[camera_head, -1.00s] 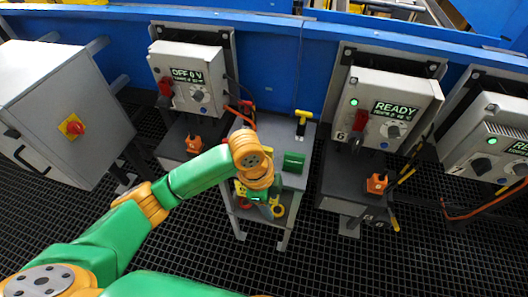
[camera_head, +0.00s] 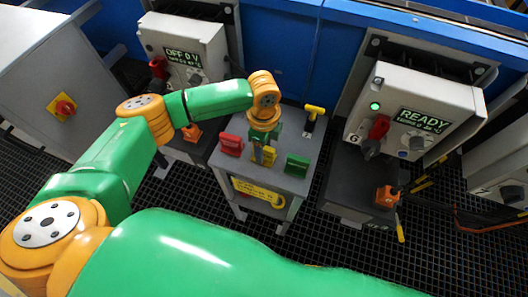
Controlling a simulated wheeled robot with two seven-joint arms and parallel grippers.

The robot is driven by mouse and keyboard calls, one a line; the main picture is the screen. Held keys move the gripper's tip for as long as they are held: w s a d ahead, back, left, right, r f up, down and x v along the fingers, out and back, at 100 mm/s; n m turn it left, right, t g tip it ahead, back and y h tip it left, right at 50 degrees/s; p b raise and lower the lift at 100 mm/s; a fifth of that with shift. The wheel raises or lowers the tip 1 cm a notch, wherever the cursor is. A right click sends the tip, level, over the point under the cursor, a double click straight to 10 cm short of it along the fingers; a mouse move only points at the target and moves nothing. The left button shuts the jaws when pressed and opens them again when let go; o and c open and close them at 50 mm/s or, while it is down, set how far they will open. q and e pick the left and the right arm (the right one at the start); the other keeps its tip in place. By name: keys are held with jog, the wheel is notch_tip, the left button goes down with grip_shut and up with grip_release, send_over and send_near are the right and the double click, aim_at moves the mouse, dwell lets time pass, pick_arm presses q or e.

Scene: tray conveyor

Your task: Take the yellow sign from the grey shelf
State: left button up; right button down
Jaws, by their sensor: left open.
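The grey shelf (camera_head: 284,182) stands in the middle. On its top a small yellow sign (camera_head: 270,157) stands between a red sign (camera_head: 231,144) and a green sign (camera_head: 297,166). My left gripper (camera_head: 263,151) is open, pointing down at the yellow sign and partly hiding it. I cannot tell whether the fingers touch it or are around it. A wider yellow plate with lettering (camera_head: 256,190) shows lower at the shelf's front. My right gripper is out of view.
A yellow-handled tool (camera_head: 314,111) lies at the shelf top's back right. Grey control boxes stand left (camera_head: 185,52) and right (camera_head: 415,110), with orange padlock-like items (camera_head: 388,196) below. My own green arm covers the bottom foreground.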

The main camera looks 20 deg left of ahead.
pick_arm(q)
jog(key=c, duration=0.9)
grip_shut()
jog(key=shift+r, duration=0.15)
